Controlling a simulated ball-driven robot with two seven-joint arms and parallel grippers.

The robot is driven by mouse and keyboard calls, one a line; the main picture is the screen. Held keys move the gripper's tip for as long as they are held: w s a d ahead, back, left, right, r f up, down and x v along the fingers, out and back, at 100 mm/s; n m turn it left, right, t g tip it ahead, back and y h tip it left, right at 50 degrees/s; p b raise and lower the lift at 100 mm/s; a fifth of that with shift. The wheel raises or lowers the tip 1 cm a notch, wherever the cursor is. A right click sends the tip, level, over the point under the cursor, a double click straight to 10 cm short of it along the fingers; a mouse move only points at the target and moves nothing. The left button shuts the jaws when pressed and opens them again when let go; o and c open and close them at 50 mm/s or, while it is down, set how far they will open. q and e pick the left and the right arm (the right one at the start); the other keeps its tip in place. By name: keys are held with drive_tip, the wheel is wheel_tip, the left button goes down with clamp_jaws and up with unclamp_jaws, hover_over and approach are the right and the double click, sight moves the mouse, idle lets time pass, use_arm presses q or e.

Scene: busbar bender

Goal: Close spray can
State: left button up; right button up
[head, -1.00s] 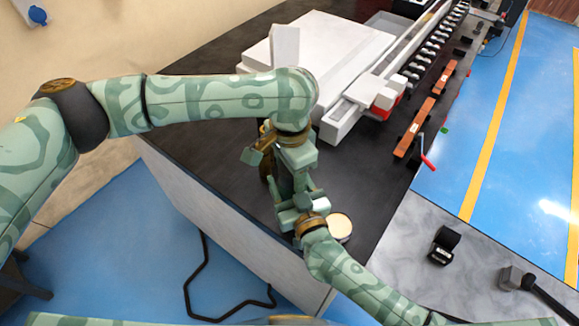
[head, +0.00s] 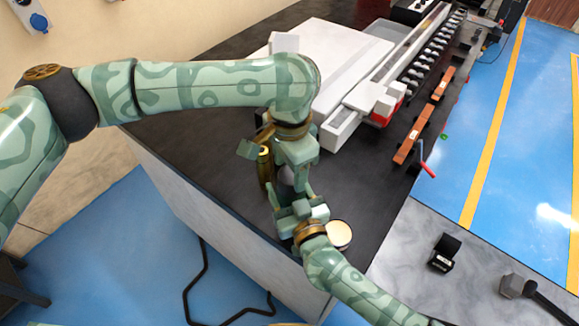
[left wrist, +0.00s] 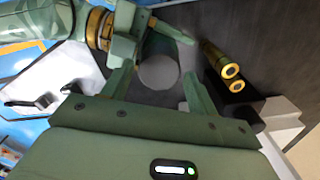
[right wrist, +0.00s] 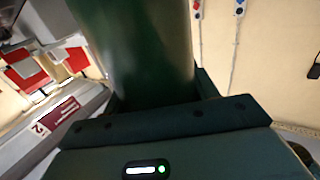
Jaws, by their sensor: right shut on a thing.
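The spray can (right wrist: 140,50) shows in the right wrist view as a dark green cylinder between the fingers of my right gripper, which is shut on it. In the left wrist view the can's pale grey round end (left wrist: 159,72) faces the camera, between the spread fingers of my left gripper. In the head view my left gripper (head: 290,180) points down from above, and my right gripper (head: 296,205) comes up from below right, close to it. The can is mostly hidden there. My left gripper looks open around the can's end; contact cannot be told. I cannot identify a separate cap.
Brass cylinders (head: 265,168) stand just left of the grippers, and two show in the left wrist view (left wrist: 225,68). A round tin with a cream top (head: 338,234) sits at the dark bench's (head: 225,185) front edge. The white machine (head: 330,62) stands behind.

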use_arm(q)
drive_tip(key=c, duration=0.9)
drive_tip(key=shift+o, duration=0.2)
drive_tip(key=shift+s+f, duration=0.1)
drive_tip(key=shift+s, duration=0.05)
drive_tip(key=shift+r, duration=2.1)
drive_tip(key=o, duration=0.6)
drive_tip(key=shift+w, duration=0.2)
drive_tip(key=shift+c, duration=0.2)
